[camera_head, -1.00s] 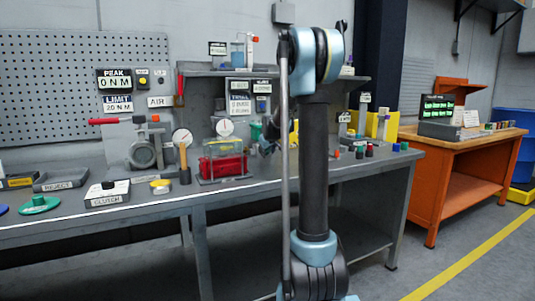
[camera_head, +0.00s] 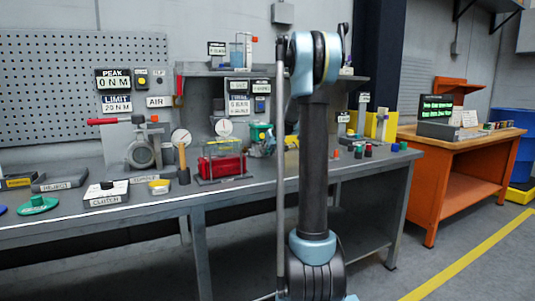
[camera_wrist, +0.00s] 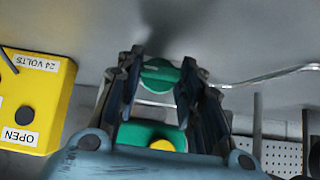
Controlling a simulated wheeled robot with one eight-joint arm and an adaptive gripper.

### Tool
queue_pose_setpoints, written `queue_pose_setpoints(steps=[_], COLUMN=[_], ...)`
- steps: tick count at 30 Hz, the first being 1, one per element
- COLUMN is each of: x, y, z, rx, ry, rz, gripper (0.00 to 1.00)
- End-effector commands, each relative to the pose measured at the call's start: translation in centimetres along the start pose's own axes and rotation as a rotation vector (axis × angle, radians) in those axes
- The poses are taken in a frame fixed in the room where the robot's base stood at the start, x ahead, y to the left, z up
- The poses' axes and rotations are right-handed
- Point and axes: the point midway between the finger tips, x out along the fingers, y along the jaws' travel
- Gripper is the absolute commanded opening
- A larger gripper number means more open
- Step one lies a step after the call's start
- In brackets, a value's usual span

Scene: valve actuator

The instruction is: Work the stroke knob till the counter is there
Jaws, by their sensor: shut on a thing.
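In the wrist view my gripper (camera_wrist: 161,72) has its two dark fingers on either side of a round green knob (camera_wrist: 160,76), and it is shut on it. Below the knob is a green body with a yellow round spot (camera_wrist: 162,145). In the head view my gripper is hidden behind my arm. A green device (camera_head: 262,138) stands on the bench just left of my arm. I cannot tell which display is the stroke counter; a small white display (camera_head: 239,104) under the shelf seems to read 0 BAR.
In the wrist view a yellow box (camera_wrist: 35,98) labelled 24 VOLTS and OPEN is close on the left. The grey bench (camera_head: 240,193) holds a red-bodied device (camera_head: 222,166), a clutch box (camera_head: 107,195) and a vice. An orange bench (camera_head: 462,150) stands at the right.

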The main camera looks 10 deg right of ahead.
Motion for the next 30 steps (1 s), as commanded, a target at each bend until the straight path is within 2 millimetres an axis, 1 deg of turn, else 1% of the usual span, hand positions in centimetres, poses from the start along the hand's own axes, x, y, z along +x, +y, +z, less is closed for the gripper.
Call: queue_pose_setpoints(steps=[2,3,4,13,17,20,23,30], x=[0.0,0.0,0.0,0.0,-0.4,-1.3,-2.7,-6.6], y=[0.1,0.1,0.1,0.1,0.1,0.1,0.1,0.1], z=[0.0,0.0,0.0,0.0,0.0,-0.1,0.0,0.0], rx=[0.0,0.0,0.0,0.0,0.0,-0.001,-0.001,0.001], ry=[0.0,0.0,0.0,0.0,0.0,0.0,0.0,0.0], rz=[0.003,0.003,0.003,0.002,0.002,0.002,0.003,0.003], gripper=[0.11,0.37,0.43,0.43,0.43,0.43,0.43,0.43])
